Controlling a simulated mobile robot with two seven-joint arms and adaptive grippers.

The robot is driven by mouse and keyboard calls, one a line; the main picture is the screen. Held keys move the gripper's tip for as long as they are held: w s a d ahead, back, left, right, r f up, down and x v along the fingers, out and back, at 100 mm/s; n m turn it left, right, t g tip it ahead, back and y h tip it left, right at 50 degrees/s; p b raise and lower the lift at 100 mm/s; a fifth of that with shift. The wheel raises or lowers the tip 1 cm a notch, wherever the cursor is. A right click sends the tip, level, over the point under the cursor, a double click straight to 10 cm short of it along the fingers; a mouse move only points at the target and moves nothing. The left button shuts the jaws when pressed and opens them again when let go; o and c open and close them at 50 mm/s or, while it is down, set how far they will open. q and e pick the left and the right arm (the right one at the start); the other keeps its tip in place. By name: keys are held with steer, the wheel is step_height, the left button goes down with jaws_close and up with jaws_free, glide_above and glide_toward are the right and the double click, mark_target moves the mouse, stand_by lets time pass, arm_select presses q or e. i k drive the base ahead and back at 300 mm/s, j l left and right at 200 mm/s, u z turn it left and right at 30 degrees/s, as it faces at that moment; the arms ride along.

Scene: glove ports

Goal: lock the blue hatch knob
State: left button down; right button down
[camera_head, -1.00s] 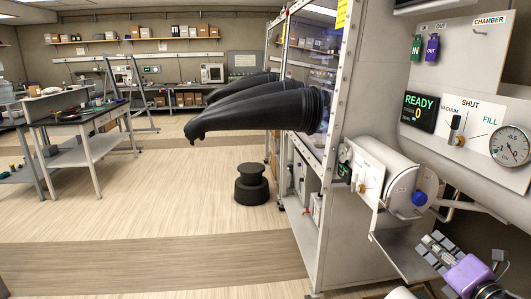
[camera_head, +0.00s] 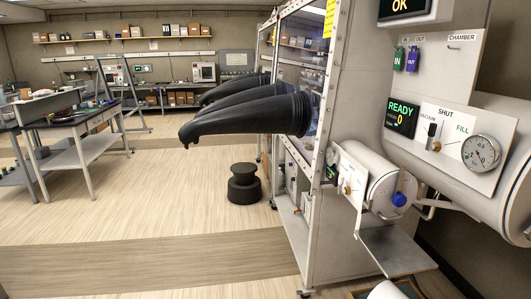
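The blue hatch knob (camera_head: 399,199) sits on the round white end hatch (camera_head: 384,205) of the small cylindrical chamber (camera_head: 362,165) at the right of the glove box. The marks on the knob are too small to read, so I cannot tell how it is turned. Neither of my grippers shows in the head view. Nothing touches the knob.
A flat metal shelf (camera_head: 395,250) juts out below the small hatch. A larger white cylinder (camera_head: 470,150) with a gauge (camera_head: 481,153) is at the right. Black gloves (camera_head: 250,115) stick out at the left, above a dark stool (camera_head: 244,184).

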mark_target(399, 200)
steer(key=l+z, duration=0.15)
steer(key=z, duration=0.65)
steer(key=i+j, duration=0.05)
